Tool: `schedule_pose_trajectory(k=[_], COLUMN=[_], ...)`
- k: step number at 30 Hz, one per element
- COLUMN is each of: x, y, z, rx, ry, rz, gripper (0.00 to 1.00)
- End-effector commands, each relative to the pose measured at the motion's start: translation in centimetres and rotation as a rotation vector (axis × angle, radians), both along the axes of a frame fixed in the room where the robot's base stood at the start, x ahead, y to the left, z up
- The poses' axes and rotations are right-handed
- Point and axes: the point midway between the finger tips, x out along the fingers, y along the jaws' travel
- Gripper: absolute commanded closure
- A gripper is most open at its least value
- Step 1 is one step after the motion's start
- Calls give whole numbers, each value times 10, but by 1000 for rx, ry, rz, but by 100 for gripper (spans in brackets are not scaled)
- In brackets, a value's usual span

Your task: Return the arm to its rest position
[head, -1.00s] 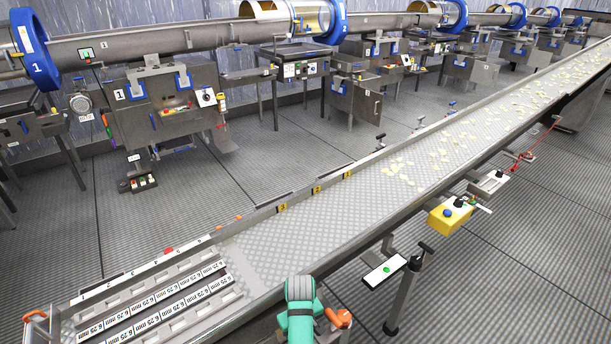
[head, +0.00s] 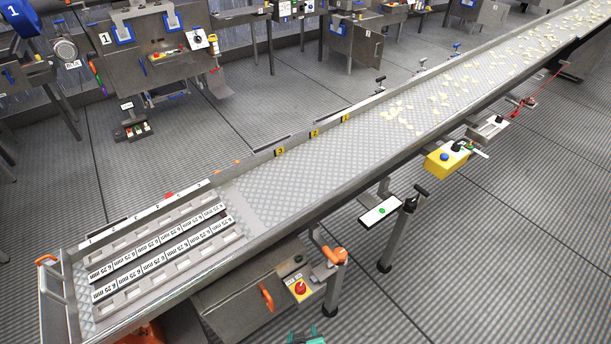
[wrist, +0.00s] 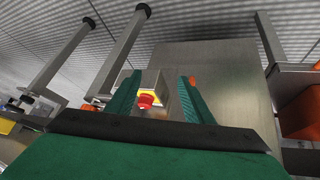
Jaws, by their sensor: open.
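My gripper (wrist: 157,97) is open in the wrist view, with its two green fingers apart. Between the fingers, farther off, shows a red knob (wrist: 146,101) on a yellow plate, and no object is held. In the head view only a small green part of my arm (head: 307,338) shows at the bottom edge. The same red knob (head: 300,287) sits on a box under the conveyor in the head view.
A long conveyor (head: 330,165) with pale flakes at its far end crosses the view. A yellow box (head: 447,158) and a post (head: 400,235) stand along its near side. The floor (head: 500,270) at the lower right is clear.

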Motion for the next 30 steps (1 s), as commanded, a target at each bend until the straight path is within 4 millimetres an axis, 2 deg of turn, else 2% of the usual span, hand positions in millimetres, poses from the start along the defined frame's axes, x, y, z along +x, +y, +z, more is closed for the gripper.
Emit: schedule_pose_trajectory(k=[1,5,11,17,21,27,30], x=[-17,-48,-94,-136,-164,-194,-202], y=[0,-2,-4,-6,-7,-8,-9], z=[3,22,64,121,168,235,259], rx=[7,30,67,109,139,184,199], ry=[-29,-120,-261,-403,-502,-629,-673], rz=[-11,-39,-78,-113,-134,-154,-160], gripper=[53,53,53,53,53,53,53])
